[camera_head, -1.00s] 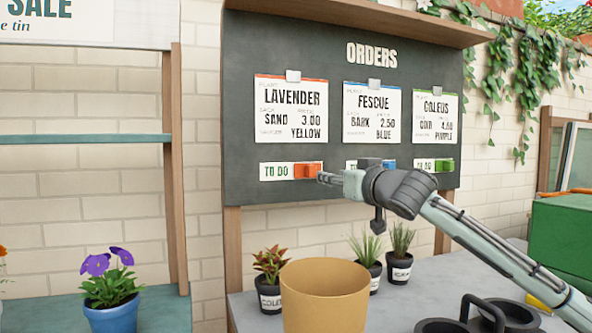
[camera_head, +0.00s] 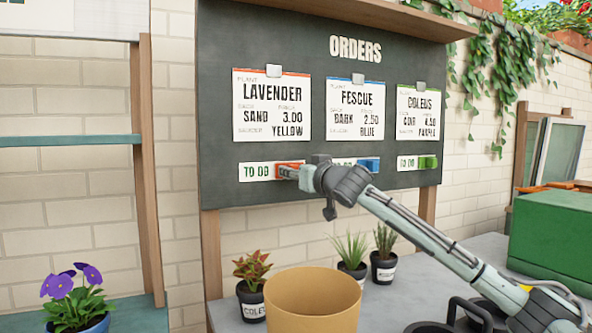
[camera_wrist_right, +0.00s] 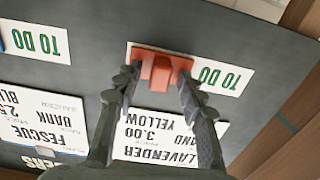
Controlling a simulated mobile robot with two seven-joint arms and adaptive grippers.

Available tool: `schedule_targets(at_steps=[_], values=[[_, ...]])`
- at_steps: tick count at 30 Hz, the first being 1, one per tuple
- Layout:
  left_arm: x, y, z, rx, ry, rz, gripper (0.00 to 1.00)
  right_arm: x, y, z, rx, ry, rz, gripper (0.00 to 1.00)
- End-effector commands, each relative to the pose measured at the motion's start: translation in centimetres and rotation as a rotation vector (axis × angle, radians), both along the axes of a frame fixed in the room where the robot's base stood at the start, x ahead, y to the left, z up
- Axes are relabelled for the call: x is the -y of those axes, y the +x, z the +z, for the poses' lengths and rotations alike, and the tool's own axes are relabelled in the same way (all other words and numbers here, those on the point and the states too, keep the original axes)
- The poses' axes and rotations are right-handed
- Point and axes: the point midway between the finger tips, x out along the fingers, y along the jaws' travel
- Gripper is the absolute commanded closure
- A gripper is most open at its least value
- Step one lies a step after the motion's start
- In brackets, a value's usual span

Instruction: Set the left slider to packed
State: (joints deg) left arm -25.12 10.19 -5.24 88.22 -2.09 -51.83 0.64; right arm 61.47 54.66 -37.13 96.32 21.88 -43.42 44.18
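The left slider is an orange block (camera_head: 291,165) at the right end of a white strip reading TO DO (camera_head: 256,171), under the LAVENDER card (camera_head: 271,106). My right gripper (camera_head: 287,172) is in front of the slider and hides part of it. In the right wrist view, upside down, the orange slider (camera_wrist_right: 160,68) lies between the two fingertips of my right gripper (camera_wrist_right: 158,78). The fingers are spread on both sides of its raised middle; whether they touch it I cannot tell. The left gripper is not in view.
The blue slider (camera_head: 369,164) and green slider (camera_head: 427,161) sit to the right on the dark board (camera_head: 222,120), their labels reading TO DO where visible. Below stand a tan pot (camera_head: 312,305) and several small potted plants. A green box (camera_head: 552,240) is at the right.

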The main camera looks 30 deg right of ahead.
Motion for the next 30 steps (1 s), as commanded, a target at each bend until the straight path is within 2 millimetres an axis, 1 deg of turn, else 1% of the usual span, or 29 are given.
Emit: schedule_targets(at_steps=[5, 15, 25, 26, 28, 30], values=[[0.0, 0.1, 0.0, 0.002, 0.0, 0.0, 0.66, 0.0, 0.0, 0.0, 0.0, 0.0, 0.0, 0.6], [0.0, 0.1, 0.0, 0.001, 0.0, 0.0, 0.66, 0.0, 0.0, 0.0, 0.0, 0.0, 0.0, 1.0], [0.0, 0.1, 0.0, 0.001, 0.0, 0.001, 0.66, -0.1, 0.0, 0.0, 0.0, 0.0, 0.0, 1.0], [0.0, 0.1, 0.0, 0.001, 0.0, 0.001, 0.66, -0.3, 0.0, -0.1, 0.0, 0.0, 0.001, 1.0], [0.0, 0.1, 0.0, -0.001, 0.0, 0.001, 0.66, -1.4, 0.0, -0.1, 0.0, 0.001, 0.006, 1.0], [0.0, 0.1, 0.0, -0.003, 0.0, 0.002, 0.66, -3.2, 0.1, -0.2, -0.001, 0.002, 0.009, 1.0]])
